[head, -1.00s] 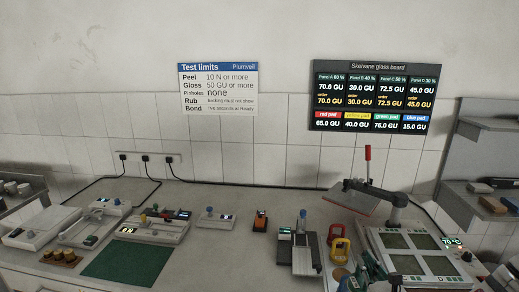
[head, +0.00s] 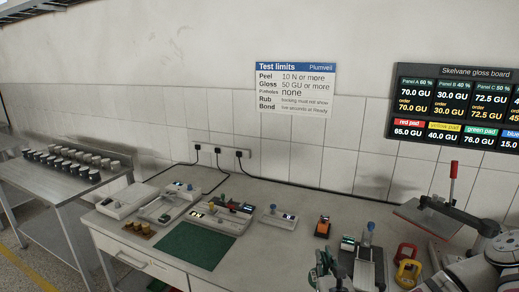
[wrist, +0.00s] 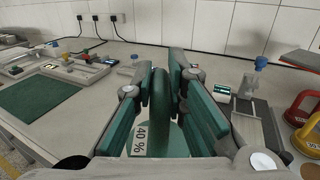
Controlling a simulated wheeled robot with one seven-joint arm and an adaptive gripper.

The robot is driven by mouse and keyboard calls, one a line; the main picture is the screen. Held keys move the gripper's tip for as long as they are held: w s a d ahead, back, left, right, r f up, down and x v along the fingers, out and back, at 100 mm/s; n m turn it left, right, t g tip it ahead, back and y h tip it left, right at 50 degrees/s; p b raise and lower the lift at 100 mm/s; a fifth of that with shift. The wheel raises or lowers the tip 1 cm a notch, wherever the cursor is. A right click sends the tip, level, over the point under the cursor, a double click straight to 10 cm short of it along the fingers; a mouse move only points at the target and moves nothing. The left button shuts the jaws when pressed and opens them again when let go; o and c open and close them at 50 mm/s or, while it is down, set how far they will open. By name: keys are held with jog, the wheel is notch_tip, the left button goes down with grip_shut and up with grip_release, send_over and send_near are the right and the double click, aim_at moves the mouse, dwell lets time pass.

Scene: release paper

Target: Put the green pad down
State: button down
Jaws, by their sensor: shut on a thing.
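My gripper (wrist: 175,75) is shut on the upright green handle of the green pad (wrist: 160,100), between its two teal-lined fingers. In the head view my gripper (head: 326,268) is low in the picture, over the front of the bench, left of the grey stand with a blue knob (head: 367,250). The pad is hard to make out there. Whether the pad touches the bench cannot be told.
A red pad (head: 407,250) and a yellow pad (head: 407,272) stand right of the grey stand. A dark green mat (head: 195,246) lies at left, with small instruments behind it. Bare bench (head: 275,250) lies between mat and gripper. A press with a red lever (head: 452,185) stands at right.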

jog(key=w+f+b, duration=0.5)
jog(key=w, duration=0.2)
jog(key=shift+d+f, duration=0.2)
jog(key=shift+f, duration=0.1)
